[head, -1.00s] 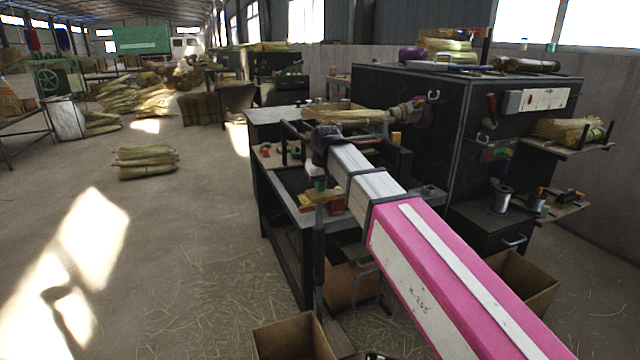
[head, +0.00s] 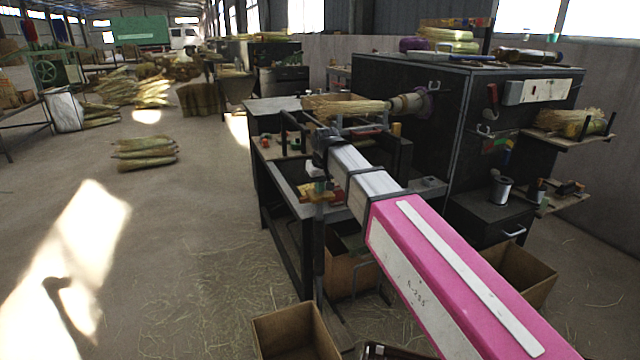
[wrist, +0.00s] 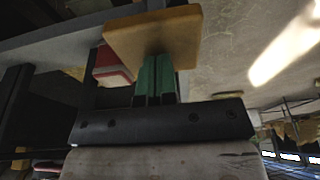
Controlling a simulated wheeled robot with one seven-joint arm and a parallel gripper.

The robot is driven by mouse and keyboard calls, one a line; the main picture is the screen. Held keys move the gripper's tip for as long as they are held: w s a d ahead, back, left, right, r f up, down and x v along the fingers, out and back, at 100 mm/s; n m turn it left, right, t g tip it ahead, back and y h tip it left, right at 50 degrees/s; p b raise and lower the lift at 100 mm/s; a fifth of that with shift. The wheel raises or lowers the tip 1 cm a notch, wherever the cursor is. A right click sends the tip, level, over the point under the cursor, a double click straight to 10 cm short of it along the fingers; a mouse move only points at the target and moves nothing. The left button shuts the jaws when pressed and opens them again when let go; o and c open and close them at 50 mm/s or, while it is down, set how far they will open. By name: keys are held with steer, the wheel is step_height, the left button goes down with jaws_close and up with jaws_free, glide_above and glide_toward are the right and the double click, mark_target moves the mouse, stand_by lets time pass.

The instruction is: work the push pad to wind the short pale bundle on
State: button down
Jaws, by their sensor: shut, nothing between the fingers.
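A pale straw bundle (head: 345,107) lies level at the winding machine on the bench, its right end at a light round holder (head: 407,103). The push pad (head: 313,190) is a small tan wooden block low at the bench's front edge. It fills the upper middle of the wrist view (wrist: 152,38). My gripper (wrist: 156,62) has green fingers pressed together, with nothing between them. Their tips meet the pad's near face in the picture; I cannot tell whether they press on it. In the head view my arm's end hides part of the bench.
A dark cabinet (head: 410,130) stands right of the bench (head: 270,104), with a shelf (head: 570,142) holding another bundle. Open cartons (head: 290,335) stand on the floor below. Several bundles (head: 145,152) lie on the floor at left, with open floor around them.

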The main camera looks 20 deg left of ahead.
steer(key=shift+f, duration=1.45)
steer(key=shift+r, duration=4.9)
